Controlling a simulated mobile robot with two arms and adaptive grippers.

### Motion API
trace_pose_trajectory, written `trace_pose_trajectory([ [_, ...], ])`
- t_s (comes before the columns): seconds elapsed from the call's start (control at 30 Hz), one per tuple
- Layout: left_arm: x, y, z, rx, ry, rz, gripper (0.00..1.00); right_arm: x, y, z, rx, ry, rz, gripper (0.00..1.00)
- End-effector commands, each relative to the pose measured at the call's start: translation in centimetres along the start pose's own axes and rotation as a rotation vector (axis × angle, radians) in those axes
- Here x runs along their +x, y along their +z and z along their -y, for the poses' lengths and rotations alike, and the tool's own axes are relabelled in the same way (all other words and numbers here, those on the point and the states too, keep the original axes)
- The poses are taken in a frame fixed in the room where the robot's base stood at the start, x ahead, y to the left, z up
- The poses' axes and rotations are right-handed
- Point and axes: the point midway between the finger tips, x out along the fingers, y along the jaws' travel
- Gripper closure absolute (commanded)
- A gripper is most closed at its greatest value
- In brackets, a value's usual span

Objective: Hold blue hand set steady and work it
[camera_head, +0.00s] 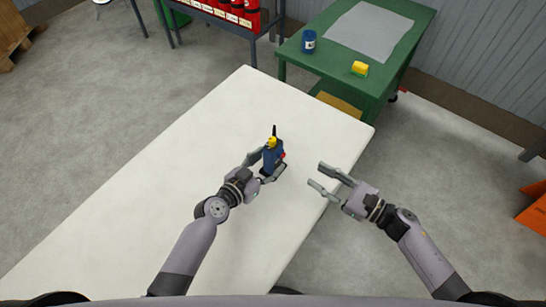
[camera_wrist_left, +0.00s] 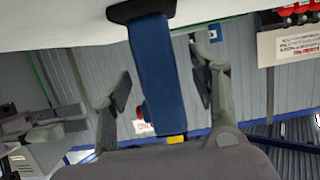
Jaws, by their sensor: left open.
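The blue hand set (camera_head: 270,160) stands upright on the white table (camera_head: 170,190), with a black antenna, a yellow part on top and a red button on its right side. My left gripper (camera_head: 272,165) is open, one finger on either side of the hand set. In the left wrist view, which is upside down, the hand set (camera_wrist_left: 157,75) is between the fingers with gaps visible on both sides; its top is hidden by the gripper body. My right gripper (camera_head: 318,177) is open and empty, to the right of the hand set near the table's right edge.
An orange object (camera_head: 533,215) is at the right. The white table is otherwise clear.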

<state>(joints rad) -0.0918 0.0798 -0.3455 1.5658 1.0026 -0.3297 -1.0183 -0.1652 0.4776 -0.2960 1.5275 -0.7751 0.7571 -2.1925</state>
Motion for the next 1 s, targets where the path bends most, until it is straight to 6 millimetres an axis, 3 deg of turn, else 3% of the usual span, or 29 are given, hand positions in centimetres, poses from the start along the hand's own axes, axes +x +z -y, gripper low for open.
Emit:
trace_pose_trajectory([
  [0.2, 2.5, 0.0, 0.0, 0.000, 0.001, 0.000, 0.45, 0.0, 0.0, 0.0, 0.000, 0.000, 0.000, 0.67],
  [0.6, 3.1, 0.0, 0.0, -0.001, 0.000, 0.000, 0.45, 0.0, 0.0, 0.0, 0.000, 0.000, 0.000, 0.67],
  [1.0, 3.1, 0.0, 0.0, 0.000, 0.000, 0.000, 0.72, 0.0, 0.0, 0.0, 0.000, 0.000, 0.000, 0.67],
])
